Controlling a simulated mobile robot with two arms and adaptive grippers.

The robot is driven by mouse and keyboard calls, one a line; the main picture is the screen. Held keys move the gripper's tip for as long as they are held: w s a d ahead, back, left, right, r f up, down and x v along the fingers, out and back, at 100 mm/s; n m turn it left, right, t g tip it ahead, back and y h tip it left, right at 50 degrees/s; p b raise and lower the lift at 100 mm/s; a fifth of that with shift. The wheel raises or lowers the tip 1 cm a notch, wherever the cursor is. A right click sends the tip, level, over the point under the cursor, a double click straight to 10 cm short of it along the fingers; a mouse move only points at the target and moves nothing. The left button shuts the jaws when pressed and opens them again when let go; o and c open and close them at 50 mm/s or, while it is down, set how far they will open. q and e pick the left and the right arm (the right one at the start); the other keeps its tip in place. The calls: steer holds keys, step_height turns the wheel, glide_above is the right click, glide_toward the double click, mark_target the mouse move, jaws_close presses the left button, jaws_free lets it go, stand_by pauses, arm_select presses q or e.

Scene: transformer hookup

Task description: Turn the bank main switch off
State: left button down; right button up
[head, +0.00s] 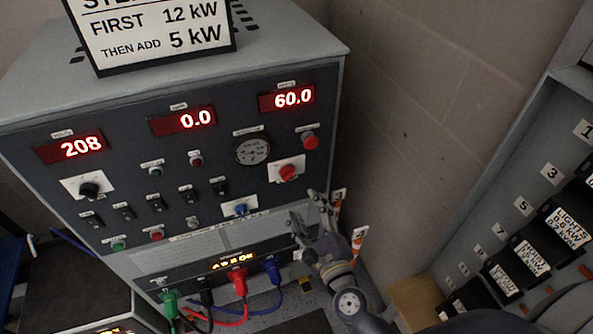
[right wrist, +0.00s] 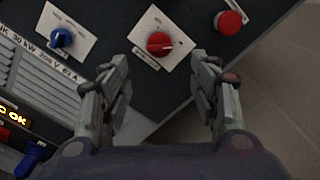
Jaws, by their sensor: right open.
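A red rotary knob (head: 288,172) on a white plate sits at the right of the bank's dark front panel. It also shows in the right wrist view (right wrist: 160,43), top centre; its label is too small to read, so I cannot confirm it is the main switch. A blue rotary knob (head: 240,209) is below and left of it. A red round button (head: 310,140) is above and right of it. My right gripper (head: 314,213) is open and empty, below and right of the red knob. In the right wrist view the knob lies between and beyond the fingers, untouched. My left gripper is out of view.
Displays read 208, 0.0 and 60.0. Below are green, black, red and blue plugs (head: 237,280) with cables. A sign (head: 155,30) stands on top of the cabinet. At right is a panel with labelled breakers (head: 530,256). A block wall (head: 440,110) stands behind.

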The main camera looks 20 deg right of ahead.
mark_target(291, 177)
steer(key=w, duration=0.3)
steer(key=w+p, duration=0.1)
steer(key=w, duration=0.5)
steer(key=shift+w+a+r+p, duration=0.1)
steer(key=shift+a+p, duration=0.15)
steer(key=shift+p, duration=0.1)
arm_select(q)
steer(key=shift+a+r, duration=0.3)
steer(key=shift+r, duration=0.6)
arm_select(e)
steer(key=shift+w, duration=0.75)
steer(key=shift+c, duration=0.2)
steer(key=c, duration=1.1)
